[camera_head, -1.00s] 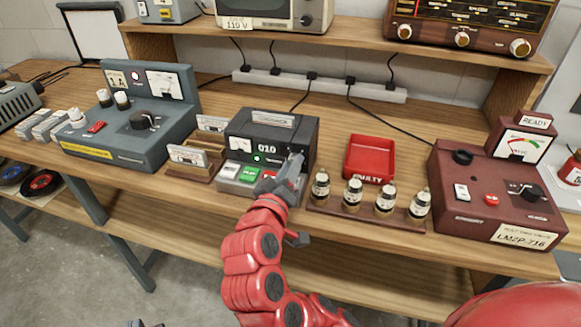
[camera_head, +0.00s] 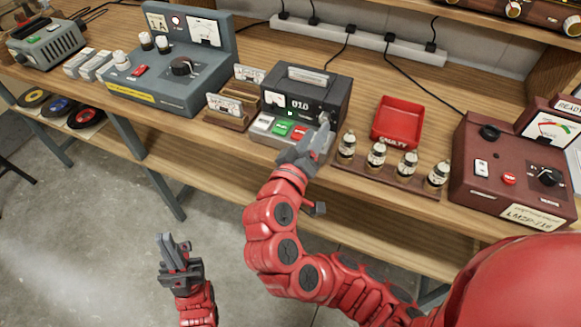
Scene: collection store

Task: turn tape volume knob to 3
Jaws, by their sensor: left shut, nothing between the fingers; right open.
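The tape player (camera_head: 305,92) is a dark box with a small meter, a counter that seems to read 010, and a green indicator. White, green and red keys (camera_head: 283,128) sit at its front. My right gripper (camera_head: 322,126) is at the player's lower right front, its fingertips over the area at the right of the face. It is open. A volume knob there is mostly hidden behind the fingers, so I cannot read its setting or tell whether they touch it. My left gripper (camera_head: 174,246) is shut and empty, low over the floor in front of the bench.
Cassettes in a wooden holder (camera_head: 229,121) stand left of the player, beside a grey-blue tester (camera_head: 165,92). Right of it are a rack of small bottles (camera_head: 385,186), a red tray (camera_head: 378,134) and a maroon tester (camera_head: 500,190). Open floor lies front left.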

